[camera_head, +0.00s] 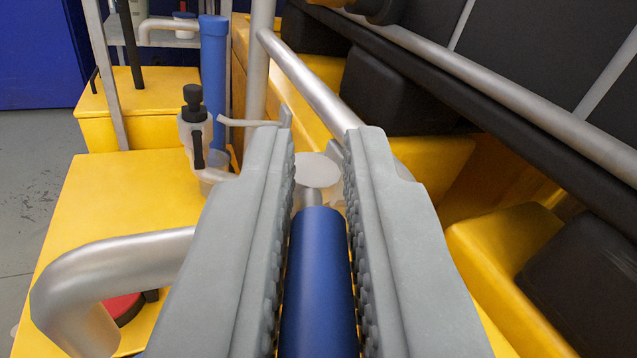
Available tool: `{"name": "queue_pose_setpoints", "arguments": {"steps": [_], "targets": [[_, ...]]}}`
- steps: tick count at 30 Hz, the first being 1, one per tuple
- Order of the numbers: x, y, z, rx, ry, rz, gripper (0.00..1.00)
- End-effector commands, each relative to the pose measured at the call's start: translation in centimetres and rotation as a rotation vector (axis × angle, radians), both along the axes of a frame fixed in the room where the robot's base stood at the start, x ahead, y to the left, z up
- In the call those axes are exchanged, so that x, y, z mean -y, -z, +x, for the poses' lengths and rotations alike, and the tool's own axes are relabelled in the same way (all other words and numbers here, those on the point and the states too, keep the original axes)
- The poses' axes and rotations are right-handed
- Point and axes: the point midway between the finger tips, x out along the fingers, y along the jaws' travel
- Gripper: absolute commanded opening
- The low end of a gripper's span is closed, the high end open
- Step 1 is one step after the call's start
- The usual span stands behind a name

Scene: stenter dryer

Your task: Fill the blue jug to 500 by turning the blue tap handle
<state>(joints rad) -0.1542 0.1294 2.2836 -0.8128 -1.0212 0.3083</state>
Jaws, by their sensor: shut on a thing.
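My gripper (322,165) fills the middle of the camera view, its two grey ridged jaws on either side of a dark blue cylindrical handle (318,285), the blue tap handle. It is shut on the handle, which runs away from the camera to a metal stem and round pale end. A thick silver bent pipe (120,265) curves down on the left; its lower end is partly out of view. I cannot make out the blue jug or any fill mark; a small blue sliver shows at the bottom edge.
Yellow machine surfaces (120,190) lie left. Silver rails (310,80) and black blocks (380,95) crowd the right. A red round part (122,308) lies under the pipe.

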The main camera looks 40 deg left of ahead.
Motion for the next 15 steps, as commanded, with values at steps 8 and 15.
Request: {"name": "queue_pose_setpoints", "arguments": {"steps": [8, 15], "targets": [[-0.1, -0.02, -0.09, 0.0, 0.041, -0.001, 0.0], [-0.09, -0.04, -0.09, 0.0, 0.04, 0.0, 0.19]]}}
